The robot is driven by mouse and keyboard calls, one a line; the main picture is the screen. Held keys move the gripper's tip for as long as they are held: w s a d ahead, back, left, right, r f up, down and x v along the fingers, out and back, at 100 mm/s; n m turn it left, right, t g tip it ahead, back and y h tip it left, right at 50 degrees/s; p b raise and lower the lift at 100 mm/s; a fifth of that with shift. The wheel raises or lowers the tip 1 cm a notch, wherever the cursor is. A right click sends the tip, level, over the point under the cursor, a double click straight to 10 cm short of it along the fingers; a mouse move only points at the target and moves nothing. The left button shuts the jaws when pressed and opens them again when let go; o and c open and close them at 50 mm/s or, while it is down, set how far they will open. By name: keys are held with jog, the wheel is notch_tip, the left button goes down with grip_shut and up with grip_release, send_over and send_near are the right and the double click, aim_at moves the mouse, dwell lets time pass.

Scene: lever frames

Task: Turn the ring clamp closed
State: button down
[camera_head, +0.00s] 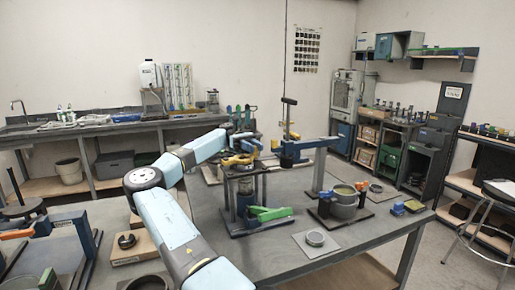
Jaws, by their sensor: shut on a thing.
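My light-blue arm reaches from the bottom up to the centre of the table. My gripper (246,146) is at the top of a dark stand and is shut on a part of the yellow ring clamp (236,161). The clamp sits level on top of the stand (244,196), with a cylinder below it. The fingertips and the exact part held are small and partly hidden by the wrist. How far the clamp is turned cannot be told.
A green lever (271,214) lies at the stand's foot. The table's front right is clear.

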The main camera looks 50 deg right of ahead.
jog(key=shift+s+a+f+y, duration=0.1)
jog(key=shift+y, duration=0.2)
dwell(0.4)
jog(key=c, duration=1)
grip_release()
jog(key=shift+o, duration=0.2)
jog(key=shift+w+r, duration=0.2)
jog(key=shift+r, duration=1.3)
jog(key=s+a+r, duration=0.8)
jog(key=s+r, duration=0.2)
jog(key=s, duration=0.1)
jog(key=shift+s, duration=0.3)
